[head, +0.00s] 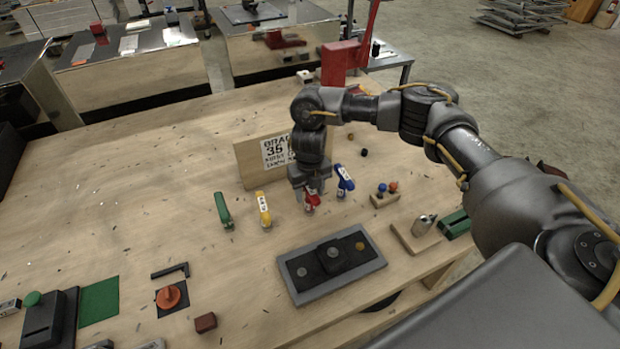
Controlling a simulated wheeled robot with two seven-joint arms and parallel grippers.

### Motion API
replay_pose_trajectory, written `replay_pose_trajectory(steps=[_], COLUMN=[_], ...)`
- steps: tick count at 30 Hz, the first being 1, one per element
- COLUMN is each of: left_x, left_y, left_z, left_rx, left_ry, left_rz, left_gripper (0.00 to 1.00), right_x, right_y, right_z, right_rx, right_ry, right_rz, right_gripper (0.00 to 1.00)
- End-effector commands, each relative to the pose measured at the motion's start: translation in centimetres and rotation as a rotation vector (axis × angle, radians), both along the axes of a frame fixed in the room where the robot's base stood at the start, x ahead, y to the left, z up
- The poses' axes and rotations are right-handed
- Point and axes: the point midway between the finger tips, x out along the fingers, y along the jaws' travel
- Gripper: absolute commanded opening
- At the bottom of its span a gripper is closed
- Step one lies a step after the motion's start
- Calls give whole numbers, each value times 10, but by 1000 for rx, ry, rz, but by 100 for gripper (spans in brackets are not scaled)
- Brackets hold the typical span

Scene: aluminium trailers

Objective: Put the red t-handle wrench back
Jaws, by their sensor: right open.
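The red t-handle wrench (312,201) is upright at the table's middle, in front of a wooden board with a paper sign. My right gripper (309,187) points down right over it. Its fingers are open and partly hide the red handle; I cannot tell whether they touch it. Similar handles stand in the same row: green (223,210) and yellow (264,209) to the left, blue (344,182) close to the right of the gripper. My left gripper is not in view.
A grey tray with a dark insert (303,292) lies in front of the row. A wooden block with blue and red knobs (384,199) and a wooden stand with a metal piece (415,238) are to the right. The sign board (249,164) is behind.

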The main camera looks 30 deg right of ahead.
Motion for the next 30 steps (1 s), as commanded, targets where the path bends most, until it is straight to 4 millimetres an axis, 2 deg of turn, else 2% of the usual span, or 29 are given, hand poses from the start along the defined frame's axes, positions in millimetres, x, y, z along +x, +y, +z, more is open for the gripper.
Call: replay_pose_trajectory(steps=[12,16,22,30], left_x=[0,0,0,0], left_y=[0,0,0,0], left_z=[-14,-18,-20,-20], left_rx=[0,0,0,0], left_ry=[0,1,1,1], left_rz=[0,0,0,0], left_gripper=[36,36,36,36], right_x=[1,1,0,0], right_y=[0,0,0,0], right_z=[78,97,112,114], right_rx=[-1,-1,-1,0], right_ry=[-6,-5,-1,0], right_rz=[3,0,1,0], right_gripper=[48,48,48,48])
